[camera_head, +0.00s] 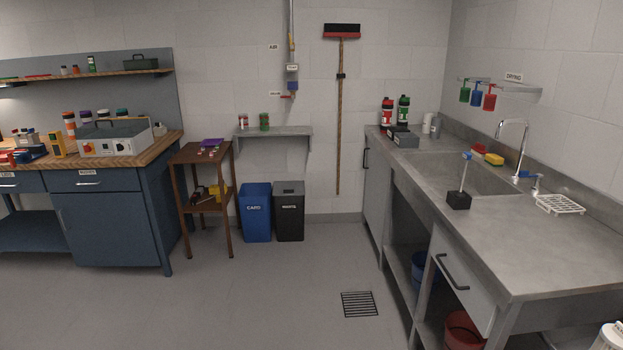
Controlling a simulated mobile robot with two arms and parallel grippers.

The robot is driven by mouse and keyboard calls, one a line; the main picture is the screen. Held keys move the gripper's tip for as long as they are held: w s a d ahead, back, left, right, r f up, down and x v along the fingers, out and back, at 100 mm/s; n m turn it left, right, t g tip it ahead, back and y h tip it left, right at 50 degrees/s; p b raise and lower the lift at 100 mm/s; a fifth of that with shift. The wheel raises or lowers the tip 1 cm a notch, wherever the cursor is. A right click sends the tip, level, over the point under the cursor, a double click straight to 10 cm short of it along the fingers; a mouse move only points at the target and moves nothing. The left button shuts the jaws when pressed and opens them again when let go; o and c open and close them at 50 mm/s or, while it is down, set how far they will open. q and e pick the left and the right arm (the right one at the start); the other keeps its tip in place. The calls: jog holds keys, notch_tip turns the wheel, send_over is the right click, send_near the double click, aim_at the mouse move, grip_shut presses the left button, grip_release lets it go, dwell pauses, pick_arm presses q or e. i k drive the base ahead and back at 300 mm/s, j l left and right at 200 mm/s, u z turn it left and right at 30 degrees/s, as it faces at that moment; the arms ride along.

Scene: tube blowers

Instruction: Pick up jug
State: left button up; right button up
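No object is clearly identifiable as the jug. A small white upright container (427,123) stands at the back of the steel counter, too small to tell its kind. Green (465,94), blue (476,95) and red (490,98) cup-like vessels hang under the shelf marked DRYING. A white object (608,338) is cut off at the bottom right corner, and I cannot tell what it is. Neither of my grippers is in view.
The steel counter (520,255) with a sink runs along the right wall, with a tap (515,145), brush holder (458,200) and white rack (560,204). A blue bin (255,215) and black bin (289,215) stand at the back. The middle floor is clear.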

aim_at(263, 118)
jog(key=i, duration=0.8)
jog(key=i+l+u, duration=0.1)
jog(key=i, duration=0.75)
jog(key=i+l, duration=0.15)
jog(key=i, duration=0.65)
